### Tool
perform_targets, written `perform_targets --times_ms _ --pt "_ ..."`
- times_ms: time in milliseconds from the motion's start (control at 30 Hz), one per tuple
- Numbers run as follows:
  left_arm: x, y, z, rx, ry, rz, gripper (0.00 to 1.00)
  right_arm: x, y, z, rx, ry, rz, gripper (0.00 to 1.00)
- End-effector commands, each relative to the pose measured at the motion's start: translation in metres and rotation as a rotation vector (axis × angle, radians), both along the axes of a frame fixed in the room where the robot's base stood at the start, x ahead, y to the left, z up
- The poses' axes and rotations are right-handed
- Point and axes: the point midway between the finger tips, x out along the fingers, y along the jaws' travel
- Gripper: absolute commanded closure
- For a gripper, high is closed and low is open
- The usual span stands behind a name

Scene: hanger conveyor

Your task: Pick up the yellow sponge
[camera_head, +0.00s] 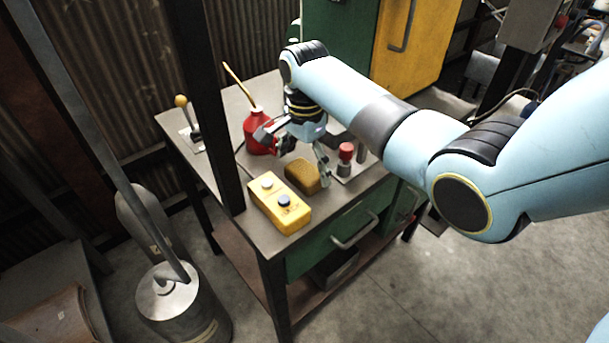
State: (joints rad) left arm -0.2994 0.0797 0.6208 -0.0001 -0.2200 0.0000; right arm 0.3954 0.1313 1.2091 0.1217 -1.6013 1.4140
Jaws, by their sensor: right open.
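The yellow sponge (301,176) is a brownish-yellow block lying on the grey tabletop (230,182). It sits behind a yellow control box with two buttons. My right gripper (300,160) comes down from above, with its fingers spread apart. One finger is near the red oil can and the other is just right of the sponge. The gripper is open and appears empty, above or around the sponge; I cannot tell its exact height. My left gripper is not in view.
The yellow button box (279,203) stands at the table's front corner. A red oil can (259,134) is behind the gripper, and a red-topped button (346,154) is right of the sponge. A lever (188,117) is at the left. A dark post (208,100) rises in front.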

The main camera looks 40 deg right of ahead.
Motion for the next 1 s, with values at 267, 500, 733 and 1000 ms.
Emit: perform_targets --times_ms 267,500,733,1000 --pt "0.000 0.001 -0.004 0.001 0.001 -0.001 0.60 -0.001 0.002 -0.027 0.000 -0.001 0.001 0.00" --pt "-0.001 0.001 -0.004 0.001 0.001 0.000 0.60 -0.001 0.002 -0.026 0.000 -0.002 0.001 0.09" --pt "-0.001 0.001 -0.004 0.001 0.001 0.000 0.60 -0.001 0.002 -0.026 -0.001 -0.002 0.001 0.39" --pt "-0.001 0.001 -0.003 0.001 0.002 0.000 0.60 -0.001 0.002 -0.022 -0.001 -0.002 0.001 0.41"
